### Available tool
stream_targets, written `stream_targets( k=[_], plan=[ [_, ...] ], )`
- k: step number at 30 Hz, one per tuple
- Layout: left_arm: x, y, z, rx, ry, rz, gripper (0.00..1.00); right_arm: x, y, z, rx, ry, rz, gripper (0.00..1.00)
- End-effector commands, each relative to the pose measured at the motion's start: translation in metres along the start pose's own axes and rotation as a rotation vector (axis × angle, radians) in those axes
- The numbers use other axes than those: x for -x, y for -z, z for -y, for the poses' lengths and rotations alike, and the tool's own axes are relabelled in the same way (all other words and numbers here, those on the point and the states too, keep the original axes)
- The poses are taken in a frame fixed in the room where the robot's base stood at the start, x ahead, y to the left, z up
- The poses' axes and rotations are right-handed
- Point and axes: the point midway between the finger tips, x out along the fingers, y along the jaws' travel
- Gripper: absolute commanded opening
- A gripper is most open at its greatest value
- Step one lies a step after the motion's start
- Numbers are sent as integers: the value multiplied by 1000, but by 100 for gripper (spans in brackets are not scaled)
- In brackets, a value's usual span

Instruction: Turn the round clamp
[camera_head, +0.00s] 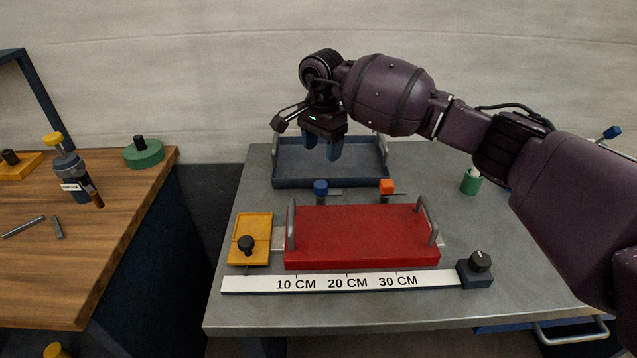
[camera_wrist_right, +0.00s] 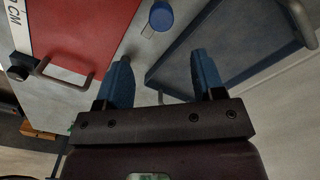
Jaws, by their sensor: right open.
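Several round knobs are in view, and I cannot tell for certain which is the round clamp. A black knob (camera_head: 246,244) stands on the yellow plate (camera_head: 252,225). A blue round cap (camera_head: 320,188) and an orange cap (camera_head: 387,187) stand behind the red block; the blue one also shows in the right wrist view (camera_wrist_right: 161,15). My right gripper (camera_head: 322,146) is open and empty above the blue tray, behind the blue cap; its two blue fingers (camera_wrist_right: 163,78) are apart.
The red block (camera_head: 360,237) has upright metal handles at both ends. A ruler (camera_head: 340,282) lies along its front. The blue tray (camera_head: 330,182) is at the back, a green cup (camera_head: 471,181) at right. A wooden table (camera_head: 60,270) stands at left.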

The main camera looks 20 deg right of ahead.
Motion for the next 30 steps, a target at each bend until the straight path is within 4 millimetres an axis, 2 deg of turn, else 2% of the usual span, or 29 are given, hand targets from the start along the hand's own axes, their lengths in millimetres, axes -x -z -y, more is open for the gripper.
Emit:
stream_targets(
  k=[5, 18, 24, 30],
  plan=[
    [-1, -4, 0, 0, 0, 7, 40, -16, -1, 0, 6, -2, 4, 63],
    [-2, -6, -1, 0, -1, 10, 40, -87, -2, 0, 4, 0, 6, 63],
    [-2, -5, -1, 0, -2, 6, 40, -104, -2, 1, 5, 2, 6, 63],
    [-3, -4, -1, 0, -2, 6, 40, -108, -2, 1, 4, 3, 4, 63]
  ],
)
